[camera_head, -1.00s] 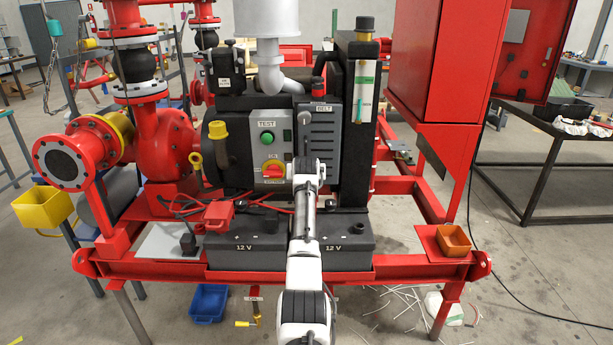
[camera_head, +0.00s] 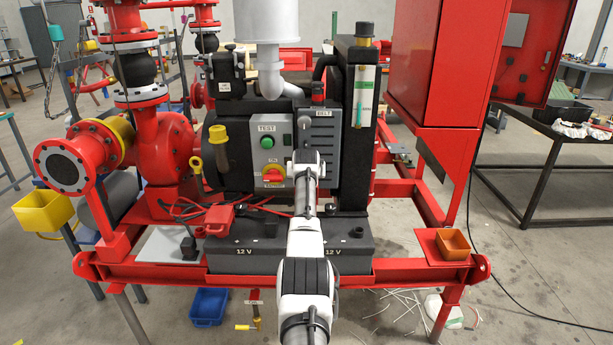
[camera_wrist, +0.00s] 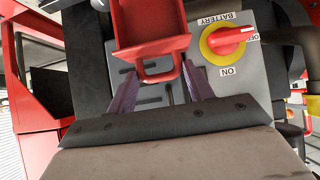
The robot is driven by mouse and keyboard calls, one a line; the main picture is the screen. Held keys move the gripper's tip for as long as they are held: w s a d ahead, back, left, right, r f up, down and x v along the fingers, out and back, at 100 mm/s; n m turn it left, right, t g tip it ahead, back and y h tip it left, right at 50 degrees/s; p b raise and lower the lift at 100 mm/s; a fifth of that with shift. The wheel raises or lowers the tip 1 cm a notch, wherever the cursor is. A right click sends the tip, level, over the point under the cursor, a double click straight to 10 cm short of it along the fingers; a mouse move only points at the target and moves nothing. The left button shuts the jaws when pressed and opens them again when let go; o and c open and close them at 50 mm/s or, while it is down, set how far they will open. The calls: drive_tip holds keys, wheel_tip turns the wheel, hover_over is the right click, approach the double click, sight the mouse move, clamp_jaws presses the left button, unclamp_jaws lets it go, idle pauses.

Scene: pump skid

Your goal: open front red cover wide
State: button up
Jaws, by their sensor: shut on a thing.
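The front red cover (camera_wrist: 150,28) shows at the top of the wrist view, with a loop-shaped tab (camera_wrist: 163,72) at its end. My gripper (camera_wrist: 158,84) has its two purple-grey fingers on either side of this tab and is shut on it. The cover's hinge is out of view, so how far it stands open cannot be told. In the head view my white wrist (camera_head: 306,165) is in front of the engine panel, hiding the fingers and the held cover. Another red cover (camera_head: 220,219) sits on the left battery.
The battery switch (camera_wrist: 226,41), a red knob on a yellow ring, is close beside the fingers; it also shows in the head view (camera_head: 272,175). Black 12 V batteries (camera_head: 262,252) lie below my wrist. A red cabinet (camera_head: 432,65) stands to the right.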

drive_tip(key=shift+w+a+r, duration=0.15)
drive_tip(key=shift+a+r, duration=0.1)
drive_tip(key=shift+r, duration=0.25)
drive_tip(key=o, duration=1.1)
drive_tip(key=b+v, duration=0.5)
drive_tip(key=v, duration=0.9)
drive_tip(key=shift+f, duration=0.15)
drive_tip(key=shift+c, duration=0.2)
